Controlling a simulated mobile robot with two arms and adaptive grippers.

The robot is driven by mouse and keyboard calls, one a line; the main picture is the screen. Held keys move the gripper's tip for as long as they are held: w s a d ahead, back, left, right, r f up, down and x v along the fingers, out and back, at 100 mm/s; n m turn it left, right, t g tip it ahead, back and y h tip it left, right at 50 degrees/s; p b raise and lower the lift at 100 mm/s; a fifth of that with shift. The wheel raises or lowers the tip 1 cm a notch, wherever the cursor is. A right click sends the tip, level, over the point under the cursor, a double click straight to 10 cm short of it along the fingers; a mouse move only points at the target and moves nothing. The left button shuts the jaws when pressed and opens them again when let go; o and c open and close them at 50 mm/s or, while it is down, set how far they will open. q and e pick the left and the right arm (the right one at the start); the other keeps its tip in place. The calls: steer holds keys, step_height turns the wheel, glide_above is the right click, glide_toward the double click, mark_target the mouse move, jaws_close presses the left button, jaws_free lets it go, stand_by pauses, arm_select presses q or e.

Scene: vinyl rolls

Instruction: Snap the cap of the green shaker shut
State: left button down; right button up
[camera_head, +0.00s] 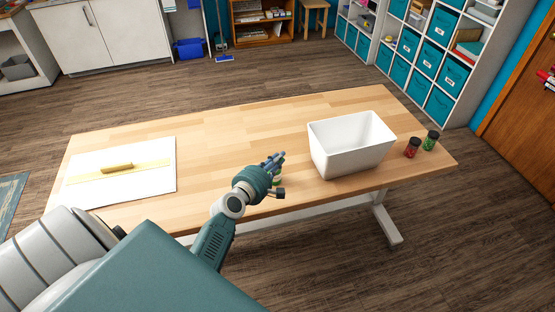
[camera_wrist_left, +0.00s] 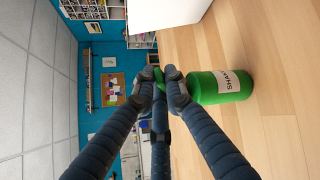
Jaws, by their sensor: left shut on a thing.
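The green shaker (camera_wrist_left: 221,86) has a white label with partly visible lettering and stands upright on the table in the left wrist view. My left gripper (camera_wrist_left: 161,82) is shut at its top, with a small piece of the green cap (camera_wrist_left: 159,75) showing between the fingers. The fingers hide most of the cap, so I cannot tell whether it is open or closed. In the head view my left gripper (camera_head: 275,163) is at the table's near edge, and only a bit of green (camera_head: 276,182) shows below it. My right gripper is not in view.
A white bin (camera_head: 349,151) stands right of my left gripper. Beyond it are a red-filled jar (camera_head: 412,148) and a green-filled jar (camera_head: 430,141). A white board (camera_head: 85,190) with a yellow strip lies at the table's left. The middle of the table (camera_head: 230,140) is clear.

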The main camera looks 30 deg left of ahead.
arm_select(q)
steer(key=shift+f+b, duration=0.25)
steer(key=shift+b, duration=0.05)
steer(key=m+b, duration=0.1)
steer(key=b, duration=0.1)
steer(key=d+f+m+t+y+b, duration=0.1)
steer(key=m+b, duration=0.1)
steer(key=shift+s+d+f+b, duration=0.1)
steer(key=shift+s+f+b, duration=0.05)
steer(key=shift+b, duration=0.2)
steer(key=c, duration=1.7)
jaws_free()
steer(key=shift+c, duration=0.2)
